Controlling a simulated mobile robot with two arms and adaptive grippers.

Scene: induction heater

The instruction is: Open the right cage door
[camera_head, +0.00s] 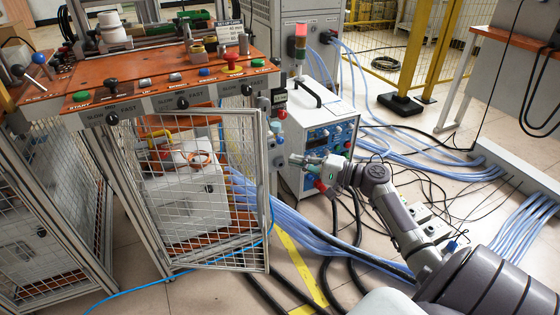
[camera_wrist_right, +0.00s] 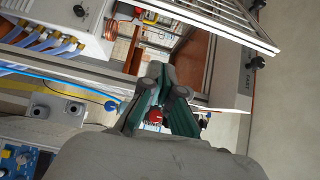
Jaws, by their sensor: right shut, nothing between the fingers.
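The right cage door (camera_head: 213,222) is a metal-framed wire mesh panel below the orange control panel (camera_head: 150,78). It stands partly open, its free edge swung out to the right. In the right wrist view the mesh door (camera_wrist_right: 215,22) slants across the top, with a gap into the cage interior beside it. My right gripper (camera_head: 293,160) is to the right of the door's free edge, apart from it, in front of the white box. In the wrist view its fingers (camera_wrist_right: 166,72) are together and empty. My left gripper is out of view.
Blue hoses and black cables cover the floor to the right. Inside the cage is a white unit (camera_head: 185,200) with a copper coil.

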